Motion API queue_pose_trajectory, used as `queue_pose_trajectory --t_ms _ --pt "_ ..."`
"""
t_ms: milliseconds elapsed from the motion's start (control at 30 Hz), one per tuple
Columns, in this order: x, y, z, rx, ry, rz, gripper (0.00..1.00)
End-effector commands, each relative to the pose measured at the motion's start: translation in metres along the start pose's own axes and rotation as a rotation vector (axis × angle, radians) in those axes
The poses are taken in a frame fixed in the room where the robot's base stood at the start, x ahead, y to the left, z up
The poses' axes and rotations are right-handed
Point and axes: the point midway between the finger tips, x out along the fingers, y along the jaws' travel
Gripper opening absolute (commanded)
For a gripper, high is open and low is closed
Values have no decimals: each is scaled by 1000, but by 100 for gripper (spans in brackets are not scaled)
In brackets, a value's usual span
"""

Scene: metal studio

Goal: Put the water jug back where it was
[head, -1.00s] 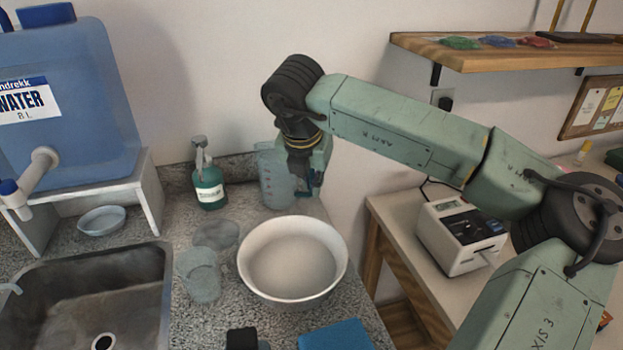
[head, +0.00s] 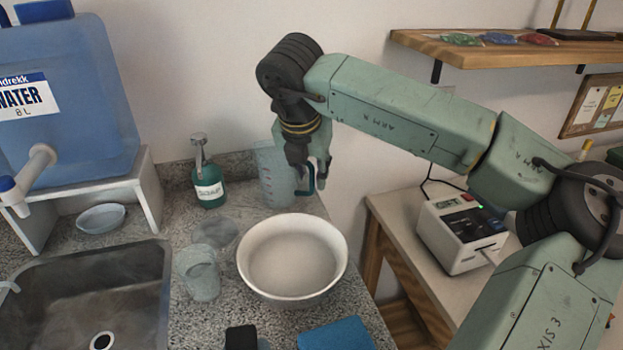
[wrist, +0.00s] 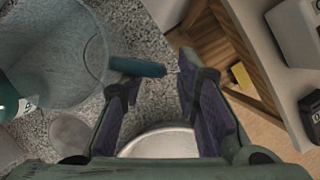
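The water jug (head: 272,176), a clear measuring jug with a blue-teal handle, stands upright on the speckled counter near the wall, behind the white bowl. In the wrist view the jug (wrist: 55,55) fills the upper left, its handle (wrist: 137,67) pointing toward the gap between my fingertips. My gripper (head: 309,180) is at the handle side of the jug, pointing down. In the wrist view my gripper (wrist: 152,88) has its fingers spread apart, with the handle end near the fingertips and not clamped.
A green soap bottle (head: 208,180) stands just left of the jug. The white bowl (head: 292,292) is in front. Clear cups (head: 197,275) stand left of the bowl. A blue water tank (head: 65,110) sits on a stand by the sink (head: 75,300). The counter ends at right.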

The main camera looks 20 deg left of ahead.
Motion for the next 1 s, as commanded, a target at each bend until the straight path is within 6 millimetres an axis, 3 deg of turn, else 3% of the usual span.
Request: queue_pose_trajectory --t_ms 200,433,600,1000 --pt "-48 0 0 2 -6 -1 29" --pt "-85 0 0 1 -2 0 29" --pt "-95 0 0 0 -2 0 29" --pt "-94 6 -4 -16 7 19 29"
